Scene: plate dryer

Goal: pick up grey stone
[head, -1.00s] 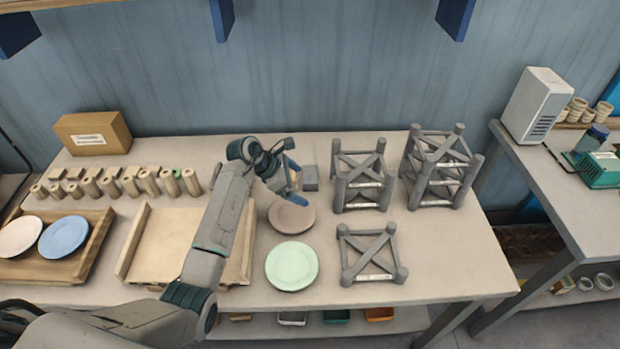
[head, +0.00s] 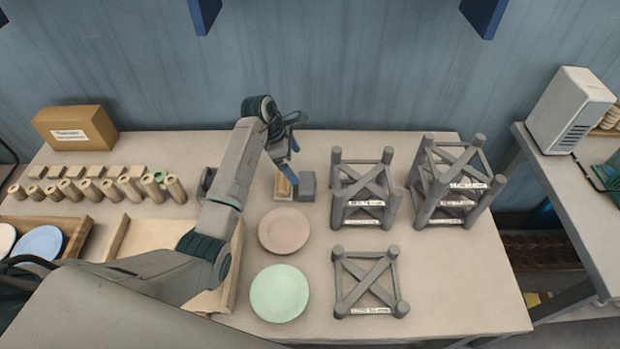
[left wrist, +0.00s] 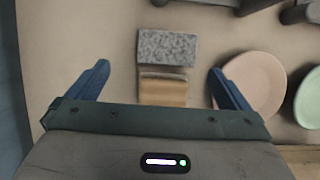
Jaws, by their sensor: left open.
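The grey stone (head: 307,186) is a small speckled block lying on the table, touching or nearly touching a wooden block (head: 284,187) at its left. In the left wrist view, the stone (left wrist: 167,48) lies beyond the fingertips and the wooden block (left wrist: 163,90) is below it, in the space between the fingers. My left gripper (head: 288,160) is open and empty, above and just behind the two blocks. Its two blue fingers also show wide apart in the left wrist view (left wrist: 160,72). My right gripper is not in view.
A brown plate (head: 284,230) and a green plate (head: 279,293) lie in front of the blocks. A grey rack (head: 363,188) stands close to the right of the stone. A lower rack (head: 370,282) is nearer the front. Wooden pegs (head: 110,188) line the left side.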

